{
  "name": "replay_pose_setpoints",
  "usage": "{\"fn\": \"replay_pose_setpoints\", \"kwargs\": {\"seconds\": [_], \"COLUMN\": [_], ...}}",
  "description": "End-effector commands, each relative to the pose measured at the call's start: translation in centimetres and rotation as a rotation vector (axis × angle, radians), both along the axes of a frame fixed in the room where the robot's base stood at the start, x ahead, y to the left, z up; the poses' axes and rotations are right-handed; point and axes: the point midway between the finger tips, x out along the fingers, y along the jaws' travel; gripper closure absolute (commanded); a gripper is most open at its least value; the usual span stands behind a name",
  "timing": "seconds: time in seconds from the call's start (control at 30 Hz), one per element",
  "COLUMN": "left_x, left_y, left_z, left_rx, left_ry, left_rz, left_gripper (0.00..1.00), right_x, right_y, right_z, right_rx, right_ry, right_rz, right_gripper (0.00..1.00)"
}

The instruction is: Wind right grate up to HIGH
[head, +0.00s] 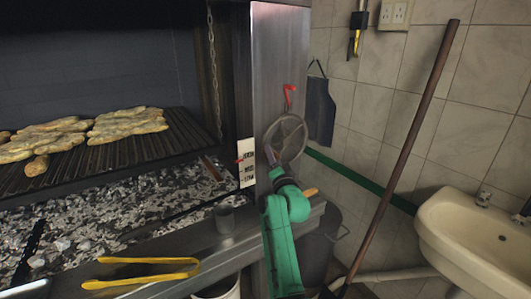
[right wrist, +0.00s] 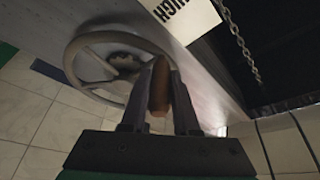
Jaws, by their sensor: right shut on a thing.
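The crank wheel (head: 297,126) is a grey spoked handwheel on the metal post (head: 278,60) right of the grill. It also shows in the right wrist view (right wrist: 84,72). My right gripper (head: 272,158) is at the wheel's lower left; in the right wrist view (right wrist: 160,85) its fingers are shut on the brown wheel handle (right wrist: 159,92). The grate (head: 150,149) is raised above the coals and carries browned food (head: 128,124). A white height plate (head: 246,172) stands beside it, with a small red pointer (head: 240,160) near its upper part. My left gripper is out of view.
Yellow tongs (head: 150,279) and a grey cup (head: 224,217) are on the front ledge (head: 200,249). A chain (head: 213,70) hangs beside the post. A long pole (head: 405,150) leans before the tiled wall, left of a sink (head: 475,245).

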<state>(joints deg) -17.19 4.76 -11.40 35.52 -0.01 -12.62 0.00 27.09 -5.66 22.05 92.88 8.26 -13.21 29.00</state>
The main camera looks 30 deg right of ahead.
Motion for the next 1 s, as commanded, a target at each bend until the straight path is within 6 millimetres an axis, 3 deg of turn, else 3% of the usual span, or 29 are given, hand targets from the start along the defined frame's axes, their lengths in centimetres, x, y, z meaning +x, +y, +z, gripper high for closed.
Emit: {"fn": "replay_pose_setpoints", "kwargs": {"seconds": [0.03, 0.3, 0.87, 0.9, 0.97, 1.0], "left_x": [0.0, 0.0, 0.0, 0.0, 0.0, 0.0], "left_y": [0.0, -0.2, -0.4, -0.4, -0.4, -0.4], "left_z": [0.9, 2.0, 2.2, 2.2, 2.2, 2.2], "left_rx": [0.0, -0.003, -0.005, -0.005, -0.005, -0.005], "left_ry": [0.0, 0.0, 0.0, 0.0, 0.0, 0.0], "left_rz": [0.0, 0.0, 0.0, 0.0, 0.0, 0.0], "left_gripper": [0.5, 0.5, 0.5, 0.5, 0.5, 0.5], "right_x": [0.0, 0.0, 0.0, 0.0, 0.0, 0.0], "right_y": [-0.1, -0.4, -0.5, -0.5, -0.5, -0.5], "right_z": [1.1, 2.0, 2.2, 2.2, 2.2, 2.1], "right_rx": [-0.009, -0.011, -0.013, -0.013, -0.013, -0.012], "right_ry": [-0.003, -0.005, -0.006, -0.006, -0.006, -0.006], "right_rz": [0.0, -0.001, -0.002, -0.002, -0.002, -0.003], "right_gripper": [1.0, 1.0, 1.0, 0.67, 0.44, 0.41]}}
